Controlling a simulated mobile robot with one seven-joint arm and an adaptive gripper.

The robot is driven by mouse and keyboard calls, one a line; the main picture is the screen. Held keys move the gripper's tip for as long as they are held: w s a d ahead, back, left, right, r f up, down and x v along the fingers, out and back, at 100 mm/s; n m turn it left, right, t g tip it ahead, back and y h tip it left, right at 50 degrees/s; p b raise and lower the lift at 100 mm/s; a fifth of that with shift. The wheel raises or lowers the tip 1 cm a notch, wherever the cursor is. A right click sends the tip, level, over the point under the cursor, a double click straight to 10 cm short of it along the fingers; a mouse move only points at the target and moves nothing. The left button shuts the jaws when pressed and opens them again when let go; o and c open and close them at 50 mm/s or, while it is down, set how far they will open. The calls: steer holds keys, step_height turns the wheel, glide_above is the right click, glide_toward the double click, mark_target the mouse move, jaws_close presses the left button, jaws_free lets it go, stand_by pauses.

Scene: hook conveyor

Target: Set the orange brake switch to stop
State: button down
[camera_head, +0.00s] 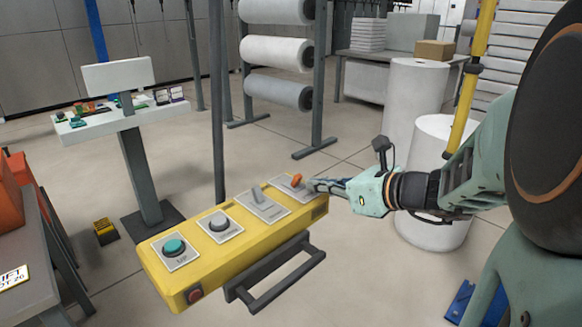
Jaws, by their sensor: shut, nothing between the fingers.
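The orange brake switch (296,180) is a short lever on a pale plate at the far right end of the yellow control box (215,275). The lever leans up and to the left in the picture. My gripper (314,185) is shut and empty. Its fingertips are just right of the switch, close to it or touching; I cannot tell which. The labels on the switch plate are too small to read, so its setting is unclear.
A dark handle bar (290,278) juts out in front. White rolls (435,150) stand behind my arm.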

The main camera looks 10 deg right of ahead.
steer(key=shift+x, duration=0.95)
steer(key=shift+r, duration=0.25)
steer(key=shift+r+p, duration=0.1)
steer(key=shift+p, duration=0.5)
steer(key=shift+g, duration=0.3)
steer(key=shift+w+h+p, duration=0.1)
steer(key=shift+h+p, duration=0.2)
steer(key=shift+p, duration=0.65)
